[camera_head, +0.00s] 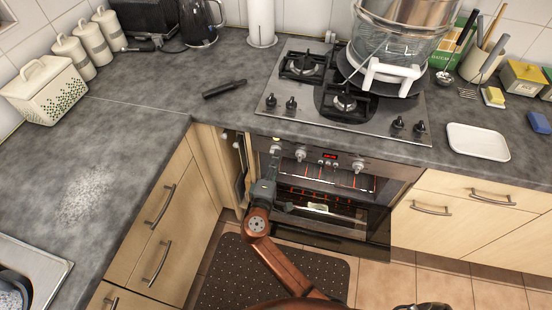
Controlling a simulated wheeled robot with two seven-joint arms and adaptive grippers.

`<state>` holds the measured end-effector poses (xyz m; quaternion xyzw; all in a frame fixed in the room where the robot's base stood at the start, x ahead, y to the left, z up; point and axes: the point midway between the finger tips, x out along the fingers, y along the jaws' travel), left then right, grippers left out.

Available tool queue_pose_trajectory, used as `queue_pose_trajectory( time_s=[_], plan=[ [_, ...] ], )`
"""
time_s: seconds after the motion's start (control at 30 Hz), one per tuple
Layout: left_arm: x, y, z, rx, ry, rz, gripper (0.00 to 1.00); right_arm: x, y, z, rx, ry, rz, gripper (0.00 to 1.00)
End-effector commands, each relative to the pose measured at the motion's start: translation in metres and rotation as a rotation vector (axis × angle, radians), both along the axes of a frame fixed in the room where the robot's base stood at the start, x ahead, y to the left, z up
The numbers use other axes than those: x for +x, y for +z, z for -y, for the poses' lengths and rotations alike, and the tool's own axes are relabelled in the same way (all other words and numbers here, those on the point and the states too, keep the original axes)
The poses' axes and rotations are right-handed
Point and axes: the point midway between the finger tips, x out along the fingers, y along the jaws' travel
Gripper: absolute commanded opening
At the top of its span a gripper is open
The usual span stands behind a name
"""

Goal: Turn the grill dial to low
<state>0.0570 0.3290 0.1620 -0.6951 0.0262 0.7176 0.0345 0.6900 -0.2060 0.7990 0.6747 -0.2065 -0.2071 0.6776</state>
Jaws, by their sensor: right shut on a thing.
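The oven (385,168) under the hob has a front panel with several dials and a red lit display. My right gripper (274,160) reaches up to the panel's left end and is shut on the leftmost dial (275,149). The gripper covers part of this dial, and its markings are too small to read. Another dial (300,155) sits just to its right, and one more (358,166) is at the panel's right side. Which dial is labelled grill cannot be read. My left gripper is not in view.
The oven door (335,243) is open below the panel, near my right arm. Orange-red elements glow inside, above something pale on the rack (318,207). A narrow cabinet left of the oven stands open. The hob (300,105) above carries a large pot (400,45).

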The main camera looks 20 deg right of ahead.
Motion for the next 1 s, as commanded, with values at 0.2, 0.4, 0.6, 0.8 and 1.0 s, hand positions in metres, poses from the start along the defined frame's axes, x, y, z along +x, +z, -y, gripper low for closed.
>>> queue_pose_trajectory(
  time_s=[0.2,0.4,0.6,0.8,1.0],
  plan=[
    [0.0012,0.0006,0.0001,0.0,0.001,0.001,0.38,-0.0006,-0.0016,0.0009,0.005,-0.003,0.0,0.0],
    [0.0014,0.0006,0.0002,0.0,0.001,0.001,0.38,-0.0007,-0.0017,0.001,0.004,-0.003,-0.001,0.09],
    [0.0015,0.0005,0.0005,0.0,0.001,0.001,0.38,-0.0005,-0.0013,0.0007,0.004,-0.002,0.0,0.23],
    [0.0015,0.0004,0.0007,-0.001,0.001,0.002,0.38,-0.0002,-0.0007,0.0003,0.003,-0.001,0.001,0.26],
    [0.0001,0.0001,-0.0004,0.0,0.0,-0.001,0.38,-0.0001,-0.0004,0.0002,0.004,-0.001,0.001,0.26]
  ],
)
